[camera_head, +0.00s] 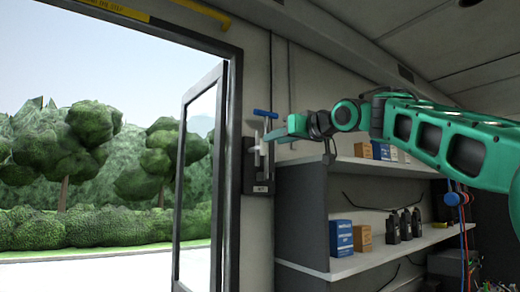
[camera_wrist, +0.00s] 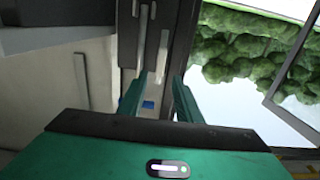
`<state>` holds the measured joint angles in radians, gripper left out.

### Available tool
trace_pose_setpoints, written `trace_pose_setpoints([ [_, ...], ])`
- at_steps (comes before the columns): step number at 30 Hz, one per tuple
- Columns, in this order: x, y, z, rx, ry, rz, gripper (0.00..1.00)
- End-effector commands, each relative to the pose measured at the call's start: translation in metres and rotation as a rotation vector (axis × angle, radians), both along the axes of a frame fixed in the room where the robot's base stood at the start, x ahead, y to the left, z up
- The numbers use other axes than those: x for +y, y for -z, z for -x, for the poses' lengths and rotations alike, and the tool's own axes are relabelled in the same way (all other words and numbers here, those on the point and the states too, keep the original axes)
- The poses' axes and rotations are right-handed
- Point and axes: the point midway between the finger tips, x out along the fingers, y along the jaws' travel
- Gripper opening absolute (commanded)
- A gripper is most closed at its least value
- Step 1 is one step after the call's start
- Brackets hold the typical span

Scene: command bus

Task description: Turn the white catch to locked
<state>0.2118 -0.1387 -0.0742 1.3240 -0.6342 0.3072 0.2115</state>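The white catch (camera_head: 257,149) shows as a small pale lever on a dark plate (camera_head: 255,179) fixed beside the door frame. A blue T-shaped handle (camera_head: 265,114) sits just above it. My gripper (camera_head: 272,136) is close to the plate, in front and to the right of the catch, and partly covers this area. In the wrist view my gripper (camera_wrist: 159,88) has its two green fingers apart with nothing held. A pale upright bar, likely the catch (camera_wrist: 162,56), lies ahead of the fingertips. A small blue patch (camera_wrist: 148,105) shows between the fingers. I cannot tell whether anything touches.
A glazed door (camera_head: 202,180) stands open at the left, with trees outside. Shelves (camera_head: 375,263) to the right, below my arm, hold boxes (camera_head: 341,238) and several black radios (camera_head: 405,226).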

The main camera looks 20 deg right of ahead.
Motion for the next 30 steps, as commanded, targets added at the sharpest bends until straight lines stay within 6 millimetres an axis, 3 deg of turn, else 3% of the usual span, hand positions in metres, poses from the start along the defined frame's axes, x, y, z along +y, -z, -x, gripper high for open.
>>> trace_pose_setpoints([
  [6, 0.013, 0.001, -0.039, 0.002, -0.001, 0.000, 0.31],
  [13, 0.022, 0.001, -0.068, 0.002, -0.001, 0.001, 0.31],
  [27, 0.025, 0.001, -0.079, 0.002, 0.001, 0.001, 0.31],
  [30, 0.025, 0.001, -0.079, 0.002, 0.001, 0.001, 0.07],
])
